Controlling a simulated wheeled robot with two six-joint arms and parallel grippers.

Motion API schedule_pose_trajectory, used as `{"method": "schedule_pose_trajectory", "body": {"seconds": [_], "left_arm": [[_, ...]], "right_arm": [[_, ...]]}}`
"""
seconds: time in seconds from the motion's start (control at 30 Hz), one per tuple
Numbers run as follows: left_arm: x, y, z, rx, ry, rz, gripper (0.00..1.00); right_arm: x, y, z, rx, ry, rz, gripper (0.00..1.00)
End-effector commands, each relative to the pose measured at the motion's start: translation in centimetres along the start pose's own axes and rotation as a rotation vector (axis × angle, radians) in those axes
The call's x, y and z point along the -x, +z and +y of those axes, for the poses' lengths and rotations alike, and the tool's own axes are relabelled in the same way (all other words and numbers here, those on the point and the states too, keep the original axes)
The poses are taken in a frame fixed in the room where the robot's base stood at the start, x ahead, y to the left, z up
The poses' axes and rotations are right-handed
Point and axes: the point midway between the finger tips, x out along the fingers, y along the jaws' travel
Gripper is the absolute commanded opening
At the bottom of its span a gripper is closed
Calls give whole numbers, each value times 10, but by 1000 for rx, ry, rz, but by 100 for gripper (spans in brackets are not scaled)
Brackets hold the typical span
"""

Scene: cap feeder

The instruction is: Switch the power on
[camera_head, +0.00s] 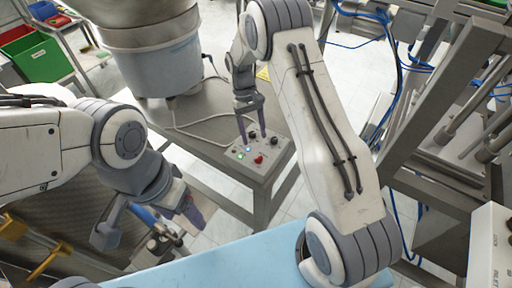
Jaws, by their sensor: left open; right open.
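A small grey control box (275,152) sits at the corner of the metal table. Its top carries a green lit button (240,156), a blue-white light (247,149), a red knob or button (258,160) and dark knobs (274,141). I cannot tell which one is the power control. My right gripper (253,137) is open and points down over the back part of the box top; contact with a knob cannot be told.
A large grey hopper (150,60) stands on the metal table (205,118) behind the box. A white cable (190,133) runs across the table. A metal frame with blue hoses (440,100) stands at the right. A light blue surface (225,265) lies in front.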

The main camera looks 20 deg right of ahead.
Motion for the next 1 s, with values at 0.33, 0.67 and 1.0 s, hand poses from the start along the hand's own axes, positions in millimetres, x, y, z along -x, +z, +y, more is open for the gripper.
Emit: {"method": "schedule_pose_trajectory", "body": {"seconds": [0.33,0.67,1.0], "left_arm": [[-5,0,0,0,0,0,69],[-5,0,0,0,0,0,69],[-5,0,0,0,0,0,69]], "right_arm": [[32,0,0,0,0,-1,68],[32,0,0,0,0,-1,68],[63,31,-44,71,21,62,68]]}}
